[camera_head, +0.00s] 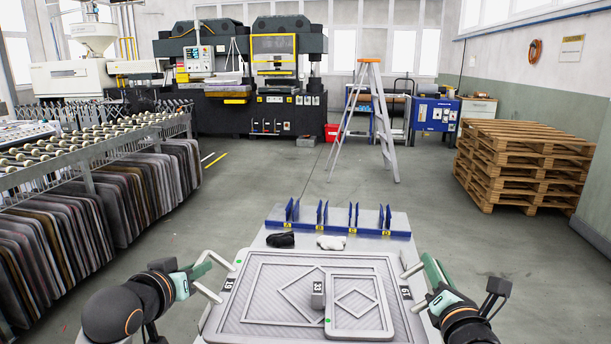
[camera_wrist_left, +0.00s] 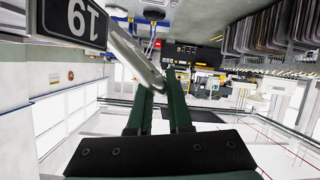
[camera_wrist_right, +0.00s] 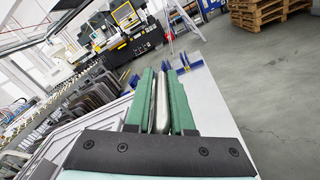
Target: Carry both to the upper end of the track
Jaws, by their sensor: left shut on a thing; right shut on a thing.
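A large grey panel (camera_head: 248,305) with a raised diamond pattern and 19 labels lies flat in front of me. A smaller framed panel (camera_head: 358,326) with a diamond lies on its right half, and a small grey block with a 33 label (camera_head: 318,299) is at its left edge. My left gripper (camera_head: 200,270) is shut on the left metal handle (camera_head: 209,294), which also shows in the left wrist view (camera_wrist_left: 140,62). My right gripper (camera_head: 428,268) is shut on the right handle (camera_head: 411,271); its bar shows between the fingers in the right wrist view (camera_wrist_right: 162,105). I cannot tell whether the large panel touches the table.
A pale table (camera_head: 395,246) bears a blue slotted rack (camera_head: 338,222), a black glove (camera_head: 281,240) and a white glove (camera_head: 331,242). A roller track (camera_head: 95,150) runs along the left above hanging panels. A stepladder (camera_head: 372,115) and pallets (camera_head: 520,165) stand beyond clear floor.

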